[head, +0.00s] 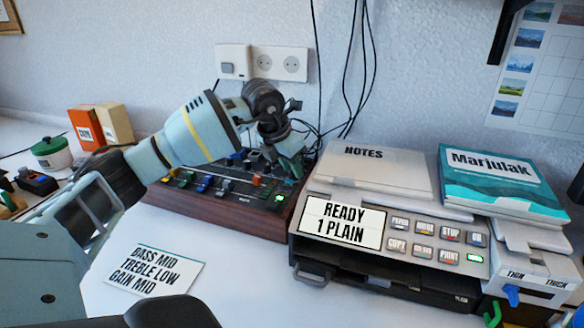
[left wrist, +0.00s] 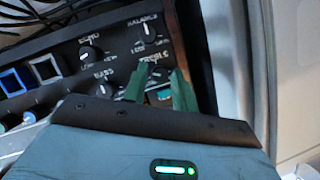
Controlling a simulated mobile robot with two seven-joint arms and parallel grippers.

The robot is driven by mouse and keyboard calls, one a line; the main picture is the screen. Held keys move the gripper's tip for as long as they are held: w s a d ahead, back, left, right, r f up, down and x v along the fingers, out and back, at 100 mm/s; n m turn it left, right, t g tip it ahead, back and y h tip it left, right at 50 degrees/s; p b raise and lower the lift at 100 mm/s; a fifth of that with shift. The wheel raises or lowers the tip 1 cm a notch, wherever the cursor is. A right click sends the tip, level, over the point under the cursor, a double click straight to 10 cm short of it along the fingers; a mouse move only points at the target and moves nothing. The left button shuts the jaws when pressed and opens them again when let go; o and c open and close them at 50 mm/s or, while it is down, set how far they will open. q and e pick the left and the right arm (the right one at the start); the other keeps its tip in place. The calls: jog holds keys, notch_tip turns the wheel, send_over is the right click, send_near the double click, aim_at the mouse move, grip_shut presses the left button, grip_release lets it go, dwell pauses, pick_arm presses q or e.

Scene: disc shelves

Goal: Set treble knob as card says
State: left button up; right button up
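The mixer (head: 225,207), a black panel with wooden sides and rows of coloured sliders, stands against the wall. In the left wrist view, the treble knob (left wrist: 158,73) is a small dark dial with a partly covered label; where it points is too small to tell. My left gripper (head: 290,167) reaches down over the mixer's right part. Its green fingers (left wrist: 160,82) are apart, one on each side of the treble knob; I cannot tell whether they touch it. My right gripper is not in view.
Bass (left wrist: 108,76), echo (left wrist: 91,53) and balance (left wrist: 150,28) knobs sit close around the fingers. Cables hang behind.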

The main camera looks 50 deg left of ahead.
pick_arm(q)
jog(key=shift+f, duration=0.1)
grip_shut()
